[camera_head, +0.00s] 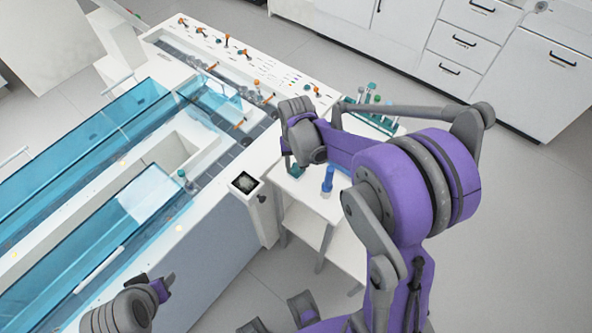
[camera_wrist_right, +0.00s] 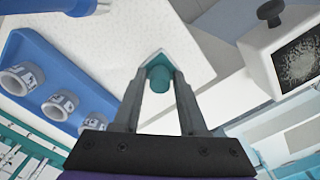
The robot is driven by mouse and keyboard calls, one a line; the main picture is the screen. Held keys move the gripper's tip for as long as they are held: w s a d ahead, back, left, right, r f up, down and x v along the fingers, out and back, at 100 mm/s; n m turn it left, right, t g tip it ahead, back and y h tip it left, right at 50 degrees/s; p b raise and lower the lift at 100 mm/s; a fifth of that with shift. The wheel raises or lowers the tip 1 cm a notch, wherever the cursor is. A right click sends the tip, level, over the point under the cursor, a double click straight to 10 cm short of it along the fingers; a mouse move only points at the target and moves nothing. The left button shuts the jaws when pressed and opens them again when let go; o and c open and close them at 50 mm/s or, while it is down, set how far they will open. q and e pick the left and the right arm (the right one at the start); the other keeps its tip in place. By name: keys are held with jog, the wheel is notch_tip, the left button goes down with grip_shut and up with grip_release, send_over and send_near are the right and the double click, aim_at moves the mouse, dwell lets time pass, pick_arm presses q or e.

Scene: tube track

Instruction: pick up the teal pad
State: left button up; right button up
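The teal pad (camera_wrist_right: 159,79) shows between the fingertips of my right gripper (camera_wrist_right: 160,88) in the wrist view, with a pale pointed edge behind it. In the head view the teal pad (camera_head: 296,171) is a small patch on a white side table (camera_head: 308,196), just below my right wrist, which hides most of the gripper. My left gripper (camera_head: 164,287) is at the lower left, away from the pad; its fingers are too small to read.
A blue tray (camera_wrist_right: 30,42) with several grey-white rings lies beside the pad. A blue object (camera_head: 328,180) stands on the side table. A small post with a dark speckled top (camera_head: 245,183) stands left of it. Tubes in a rack (camera_head: 372,117) are behind; the long track bench (camera_head: 222,205) is left.

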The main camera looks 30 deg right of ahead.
aim_at(296, 165)
grip_shut()
jog(key=shift+r, duration=0.1)
notch_tip(296, 165, up, 10)
jog(key=shift+f+p, duration=0.1)
jog(key=shift+p, duration=0.3)
jog(key=shift+c, duration=1.6)
grip_release()
grip_shut()
